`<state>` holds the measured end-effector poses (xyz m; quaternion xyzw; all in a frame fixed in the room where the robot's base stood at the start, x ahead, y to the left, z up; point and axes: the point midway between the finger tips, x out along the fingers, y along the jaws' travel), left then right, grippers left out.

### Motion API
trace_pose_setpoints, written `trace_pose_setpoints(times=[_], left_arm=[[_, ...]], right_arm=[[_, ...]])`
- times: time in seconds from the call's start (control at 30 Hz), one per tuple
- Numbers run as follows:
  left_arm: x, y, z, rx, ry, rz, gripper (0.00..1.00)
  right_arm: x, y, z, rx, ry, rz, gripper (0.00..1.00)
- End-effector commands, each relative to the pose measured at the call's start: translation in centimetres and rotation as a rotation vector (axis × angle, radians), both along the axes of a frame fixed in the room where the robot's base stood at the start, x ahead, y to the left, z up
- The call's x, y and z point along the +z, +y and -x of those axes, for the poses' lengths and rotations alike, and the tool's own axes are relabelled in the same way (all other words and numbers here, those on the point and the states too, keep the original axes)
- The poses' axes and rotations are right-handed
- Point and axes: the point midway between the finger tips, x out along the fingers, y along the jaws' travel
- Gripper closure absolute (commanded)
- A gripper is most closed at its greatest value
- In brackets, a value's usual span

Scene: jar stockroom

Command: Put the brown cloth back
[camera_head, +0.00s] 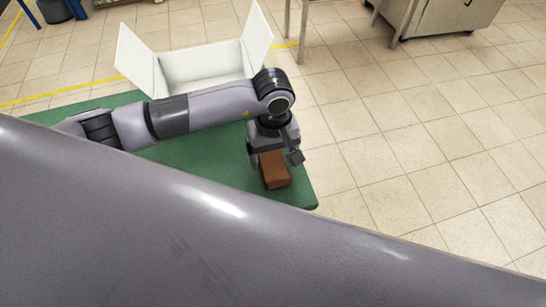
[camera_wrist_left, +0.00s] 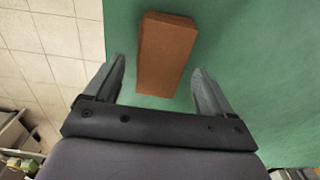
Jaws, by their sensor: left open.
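The brown cloth (camera_head: 275,170) looks like a folded, block-shaped bundle lying on the green table top (camera_head: 205,160), near its right corner. My left gripper (camera_head: 274,160) is directly above it, fingers pointing down. In the left wrist view the brown cloth (camera_wrist_left: 166,52) lies lengthwise just ahead of the open left gripper (camera_wrist_left: 158,70), its near end between the fingertips. Bare green shows on both sides, so neither finger appears to touch it. My right gripper is not in view.
An open white box (camera_head: 200,65) with flaps spread stands behind the table. A grey metal cabinet (camera_head: 445,15) is at the back right. Tiled floor to the right is clear. My own grey arm hides the near part of the view.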

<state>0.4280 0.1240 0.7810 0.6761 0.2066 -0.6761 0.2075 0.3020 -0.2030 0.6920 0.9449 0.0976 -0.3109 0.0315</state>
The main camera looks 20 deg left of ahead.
Motion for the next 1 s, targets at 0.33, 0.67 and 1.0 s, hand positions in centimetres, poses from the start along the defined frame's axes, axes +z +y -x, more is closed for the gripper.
trace_pose_setpoints(times=[0.33, 0.67, 1.0], left_arm=[[7.4, 0.0, -0.1, -0.001, -0.005, -0.001, 0.16], [9.9, 0.0, 0.0, 0.0, 0.001, -0.001, 0.16], [9.9, 0.0, 0.0, 0.0, 0.001, -0.001, 0.16]], right_arm=[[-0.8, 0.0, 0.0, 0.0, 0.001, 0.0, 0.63], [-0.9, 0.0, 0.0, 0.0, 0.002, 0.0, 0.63], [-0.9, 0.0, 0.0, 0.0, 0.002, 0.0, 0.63]])
